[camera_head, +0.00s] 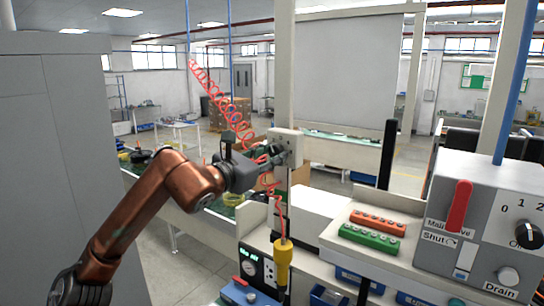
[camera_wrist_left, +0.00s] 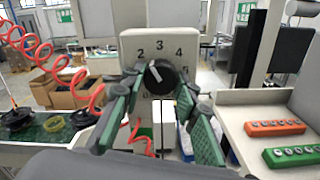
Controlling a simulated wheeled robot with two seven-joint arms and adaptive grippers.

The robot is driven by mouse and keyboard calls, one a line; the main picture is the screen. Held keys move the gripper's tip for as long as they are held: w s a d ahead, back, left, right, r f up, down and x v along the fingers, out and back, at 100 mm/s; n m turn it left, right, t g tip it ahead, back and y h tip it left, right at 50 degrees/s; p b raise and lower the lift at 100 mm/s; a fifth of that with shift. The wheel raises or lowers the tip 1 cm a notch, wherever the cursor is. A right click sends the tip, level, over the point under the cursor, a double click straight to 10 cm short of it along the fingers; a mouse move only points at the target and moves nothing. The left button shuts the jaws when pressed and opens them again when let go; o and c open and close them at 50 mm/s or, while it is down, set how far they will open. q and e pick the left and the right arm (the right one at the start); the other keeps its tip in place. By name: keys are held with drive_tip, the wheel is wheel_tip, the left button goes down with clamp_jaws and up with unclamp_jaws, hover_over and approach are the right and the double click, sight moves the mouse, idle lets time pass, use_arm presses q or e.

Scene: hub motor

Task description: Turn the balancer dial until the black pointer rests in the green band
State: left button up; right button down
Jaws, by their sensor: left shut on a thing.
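The balancer dial (camera_wrist_left: 161,76) is a round black knob on a pale box (camera_wrist_left: 128,43), with numbers 2, 3, 4 and a partly covered 5 around it. Its white mark points up and left, toward between 2 and 3. My left gripper (camera_wrist_left: 158,84) is shut on the dial, with its green-padded fingers on either side. In the head view the pale box (camera_head: 291,135) is on a post, and my left gripper (camera_head: 272,156) reaches it from the left. I cannot make out the black pointer or the green band. My right gripper is not in view.
A red coiled hose (camera_head: 213,97) hangs close behind my left arm. A yellow tool (camera_head: 283,262) hangs below the box. A shelf at right holds orange (camera_head: 378,223) and green (camera_head: 369,239) socket blocks, beside a grey control panel (camera_head: 465,246) with a red lever.

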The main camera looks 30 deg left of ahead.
use_arm(q)
drive_tip(key=m, duration=0.5)
drive_tip(key=shift+m, duration=0.3)
idle(0.4)
drive_tip(key=o, duration=1.1)
drive_tip(key=shift+o, duration=0.2)
